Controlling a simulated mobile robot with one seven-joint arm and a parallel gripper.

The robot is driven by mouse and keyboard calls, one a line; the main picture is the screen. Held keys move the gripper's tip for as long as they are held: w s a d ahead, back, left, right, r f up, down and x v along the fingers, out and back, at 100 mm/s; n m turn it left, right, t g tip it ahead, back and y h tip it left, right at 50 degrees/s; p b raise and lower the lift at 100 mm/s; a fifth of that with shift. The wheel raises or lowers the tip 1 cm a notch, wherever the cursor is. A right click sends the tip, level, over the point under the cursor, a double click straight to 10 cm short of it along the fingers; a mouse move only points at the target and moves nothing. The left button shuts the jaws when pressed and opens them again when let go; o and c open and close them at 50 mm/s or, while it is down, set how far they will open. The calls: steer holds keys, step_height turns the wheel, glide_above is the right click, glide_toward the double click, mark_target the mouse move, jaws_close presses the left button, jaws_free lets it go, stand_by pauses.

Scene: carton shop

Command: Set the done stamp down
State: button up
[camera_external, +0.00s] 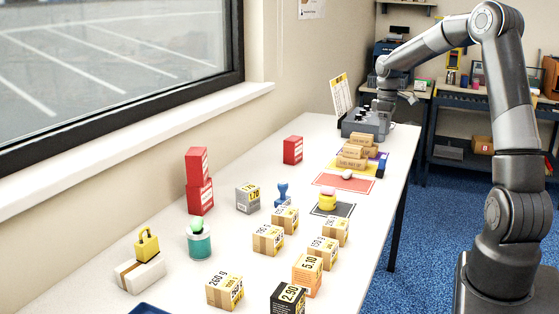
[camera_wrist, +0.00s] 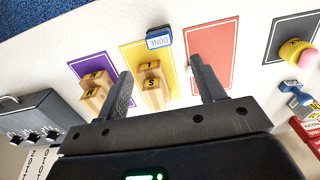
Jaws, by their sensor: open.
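The done stamp (camera_wrist: 159,40) is a small blue block with a white DONE label. In the wrist view it sits at the far edge of the yellow mat (camera_wrist: 133,55), apart from my fingers. In the external view the blue stamp (camera_external: 381,169) stands by the table's right edge. My gripper (camera_wrist: 163,85) is open, with nothing seen held between its fingers. In the external view my gripper (camera_external: 386,104) hangs at the far end of the table, by the grey knobbed box, away from the stamp; its fingertips are hard to make out there.
Brown wooden-looking blocks (camera_external: 354,152) stand on the yellow and purple mats. A red mat (camera_external: 333,181) with a small white knob (camera_external: 347,174) lies nearer. The grey knobbed box (camera_external: 362,123) is at the far end. Several cartons (camera_external: 268,238) and another blue stamp (camera_external: 282,193) occupy the near table.

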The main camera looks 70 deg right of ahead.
steer(key=a+r+t+h, duration=0.1)
steer(key=a+r, duration=0.4)
steer(key=a, duration=0.8)
steer(key=a+r+t+h, duration=0.1)
steer(key=a+r, duration=0.5)
steer(key=a, duration=0.6)
steer(key=s+a+t+y, duration=0.1)
steer(key=s+a, duration=0.5)
steer(key=a, duration=0.3)
steer(key=s+a+t+y, duration=0.1)
steer(key=s+a+t, duration=0.1)
steer(key=s+a, duration=0.5)
steer(key=shift+a+r+t, duration=0.2)
steer(key=shift+a+t, duration=0.1)
steer(key=shift+a, duration=0.7)
